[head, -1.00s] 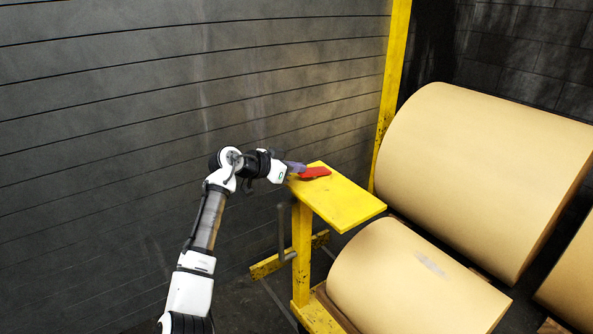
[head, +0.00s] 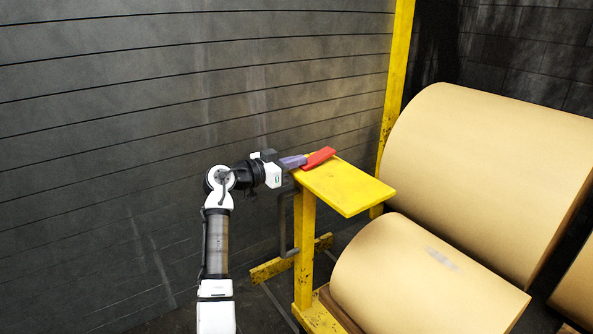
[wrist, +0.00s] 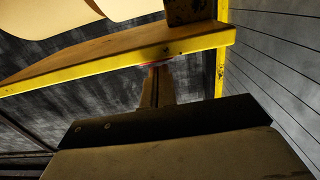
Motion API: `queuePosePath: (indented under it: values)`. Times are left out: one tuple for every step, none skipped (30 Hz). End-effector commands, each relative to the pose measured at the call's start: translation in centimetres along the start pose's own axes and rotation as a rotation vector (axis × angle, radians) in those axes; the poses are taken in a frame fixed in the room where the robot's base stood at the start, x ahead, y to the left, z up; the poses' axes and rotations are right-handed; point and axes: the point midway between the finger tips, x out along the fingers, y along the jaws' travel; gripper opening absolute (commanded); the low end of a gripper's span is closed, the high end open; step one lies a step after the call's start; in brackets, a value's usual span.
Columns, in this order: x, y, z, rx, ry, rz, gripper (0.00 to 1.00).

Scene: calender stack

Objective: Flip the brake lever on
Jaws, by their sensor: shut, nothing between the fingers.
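A red lever-like piece (head: 319,157), likely the brake lever, lies at the left far end of the yellow platform top (head: 348,187). My gripper (head: 301,161) comes in from the left with its purple fingers shut. Its tips are at or very near the red piece; contact cannot be told. In the wrist view, my closed fingers (wrist: 158,85) point at the yellow edge of the platform (wrist: 150,55). Only a thin trace of red (wrist: 160,61) shows at their tips; the rest of the piece is hidden there.
A dark hooked bar (head: 283,225) hangs beside the yellow post (head: 304,240) under the platform. Large tan rolls (head: 425,280) stand close on the right, with a bigger one (head: 490,180) behind. A dark slatted wall (head: 120,130) runs behind my arm. A yellow upright (head: 395,75) stands at the back.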

Motion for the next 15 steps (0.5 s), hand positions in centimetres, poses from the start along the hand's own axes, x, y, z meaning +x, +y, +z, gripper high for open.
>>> queuePosePath:
  values:
    - [0.05,0.04,0.65,-0.001,0.02,0.001,0.0]
    - [0.03,0.03,0.64,-0.001,0.031,0.001,0.0]
    - [0.02,0.04,0.65,-0.001,0.043,0.001,0.0]
    - [0.01,0.04,0.65,-0.001,0.051,0.001,0.0]
    - [-0.03,0.03,0.65,-0.001,0.058,0.001,0.0]
    - [-0.08,0.0,0.63,0.0,0.067,0.0,0.0]
    - [-0.08,0.01,0.62,0.0,0.071,0.0,0.0]
    - [-0.08,0.01,0.61,0.0,0.075,0.0,0.0]
    - [-0.07,0.02,0.59,0.0,0.079,0.0,0.0]
    - [-0.07,0.02,0.57,0.0,0.081,0.0,0.0]
    - [-0.07,0.02,0.55,0.0,0.083,0.0,0.0]
    - [-0.08,0.02,0.52,0.0,0.085,0.0,0.0]
    - [-0.09,0.01,0.5,0.0,0.086,0.0,0.0]
    - [-0.09,0.01,0.48,0.0,0.086,0.0,0.0]
    - [-0.1,0.01,0.46,0.0,0.086,0.0,0.0]
